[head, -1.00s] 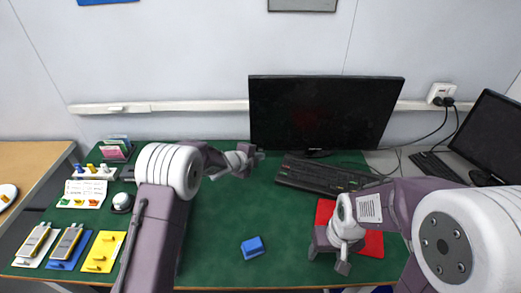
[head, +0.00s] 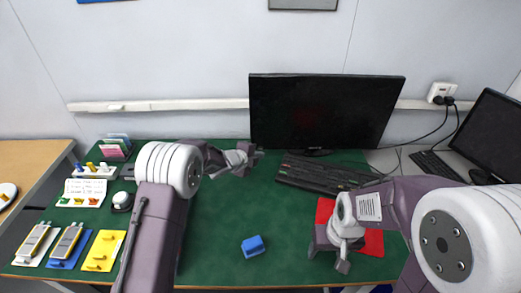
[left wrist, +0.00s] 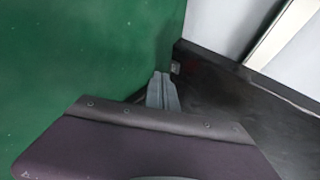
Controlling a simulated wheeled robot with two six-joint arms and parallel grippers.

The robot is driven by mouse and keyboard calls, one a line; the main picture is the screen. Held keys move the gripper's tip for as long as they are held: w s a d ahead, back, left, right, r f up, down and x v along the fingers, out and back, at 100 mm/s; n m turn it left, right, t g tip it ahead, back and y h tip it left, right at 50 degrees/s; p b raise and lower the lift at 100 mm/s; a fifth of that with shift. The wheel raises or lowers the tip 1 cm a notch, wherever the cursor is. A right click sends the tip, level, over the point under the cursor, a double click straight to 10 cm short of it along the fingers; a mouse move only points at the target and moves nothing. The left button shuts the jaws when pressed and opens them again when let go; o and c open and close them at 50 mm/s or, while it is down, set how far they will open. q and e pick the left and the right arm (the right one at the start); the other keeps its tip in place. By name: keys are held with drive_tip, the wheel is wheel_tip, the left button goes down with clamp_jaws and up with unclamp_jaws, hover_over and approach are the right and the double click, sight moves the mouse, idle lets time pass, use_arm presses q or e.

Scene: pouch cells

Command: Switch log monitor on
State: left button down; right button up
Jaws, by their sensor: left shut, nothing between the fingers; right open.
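A large black monitor (head: 325,112) stands at the back of the green table, its screen dark. It fills the right of the left wrist view (left wrist: 235,105). A small grey square (left wrist: 176,68) shows at the monitor's corner there. My left gripper (head: 258,155) is shut and empty by the monitor's lower left corner. In the left wrist view its fingertips (left wrist: 163,78) lie close to the grey square; I cannot tell whether they touch. My right gripper (head: 329,257) is open and empty over a red mat (head: 372,244) at the front right.
A black keyboard (head: 322,175) lies before the monitor. A second dark screen (head: 490,135) stands at the right. A blue block (head: 253,246) lies front centre. Pouch cells, a yellow plate (head: 103,250) and small racks fill the left side. The table's middle is clear.

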idle(0.7)
use_arm(q)
drive_tip(key=shift+w+r+p, duration=0.1)
drive_tip(key=shift+w+p, duration=0.2)
drive_tip(key=shift+p, duration=0.15)
use_arm(e)
drive_tip(key=shift+r, duration=0.4)
use_arm(q)
drive_tip(key=shift+w, duration=0.15)
drive_tip(key=shift+w+p, duration=0.35)
drive_tip(key=shift+p, duration=0.05)
use_arm(e)
drive_tip(key=shift+r, duration=0.45)
use_arm(q)
drive_tip(key=shift+s, duration=0.1)
use_arm(e)
drive_tip(key=shift+f, duration=0.2)
use_arm(q)
drive_tip(key=shift+s+f+b, duration=0.25)
drive_tip(key=shift+s+b, duration=0.1)
drive_tip(key=shift+b, duration=0.3)
use_arm(e)
drive_tip(key=shift+f, duration=0.45)
use_arm(q)
drive_tip(key=shift+s, duration=0.25)
use_arm(e)
drive_tip(key=shift+f, duration=0.25)
use_arm(q)
drive_tip(key=shift+s+r, duration=0.1)
drive_tip(key=shift+r, duration=0.05)
